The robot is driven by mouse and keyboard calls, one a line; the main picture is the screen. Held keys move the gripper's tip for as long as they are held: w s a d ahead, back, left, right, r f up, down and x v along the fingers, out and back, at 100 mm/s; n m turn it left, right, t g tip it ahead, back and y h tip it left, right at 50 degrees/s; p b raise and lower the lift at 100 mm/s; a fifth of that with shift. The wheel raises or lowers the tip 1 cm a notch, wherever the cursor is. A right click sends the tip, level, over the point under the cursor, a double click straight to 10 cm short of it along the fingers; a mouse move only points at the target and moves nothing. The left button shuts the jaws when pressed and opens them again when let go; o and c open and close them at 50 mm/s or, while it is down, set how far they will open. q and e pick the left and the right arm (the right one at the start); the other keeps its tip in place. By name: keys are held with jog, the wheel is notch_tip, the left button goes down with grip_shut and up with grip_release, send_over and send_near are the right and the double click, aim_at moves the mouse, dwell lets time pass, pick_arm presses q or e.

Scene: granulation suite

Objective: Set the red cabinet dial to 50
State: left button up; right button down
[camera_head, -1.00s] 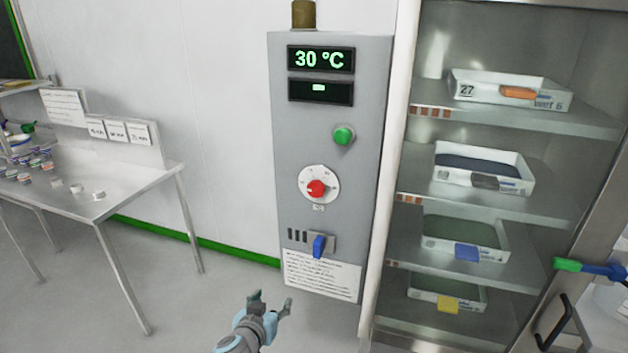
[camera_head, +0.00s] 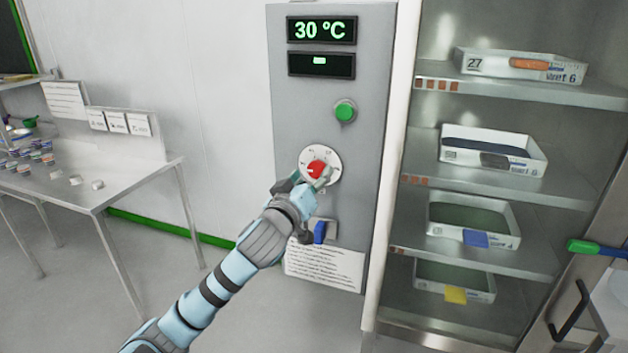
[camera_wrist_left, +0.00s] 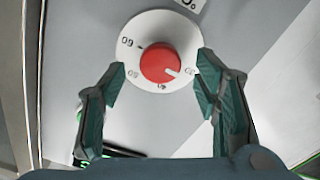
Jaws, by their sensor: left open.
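The red dial (camera_head: 316,169) sits on a white numbered disc (camera_head: 333,158) on the grey cabinet (camera_head: 290,130). The display (camera_head: 321,30) above reads 30 °C. My left gripper (camera_head: 306,180) is open at the dial's lower left, in front of the disc. In the left wrist view the red dial (camera_wrist_left: 160,62) lies just beyond and between the open fingers (camera_wrist_left: 163,95), which look clear of it. Its white mark points to the lower right there, near a number that looks like 30. My right gripper is not in view.
A green button (camera_head: 345,111) is above the dial and a blue switch (camera_head: 320,231) below it. A shelf unit with trays (camera_head: 490,160) stands to the right. A metal table (camera_head: 110,190) with small items stands at the left.

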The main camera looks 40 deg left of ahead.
pick_arm(q)
jog(key=shift+x, duration=1.1)
jog(key=shift+s, duration=0.1)
jog(key=c, duration=1.1)
jog(key=shift+c, duration=0.2)
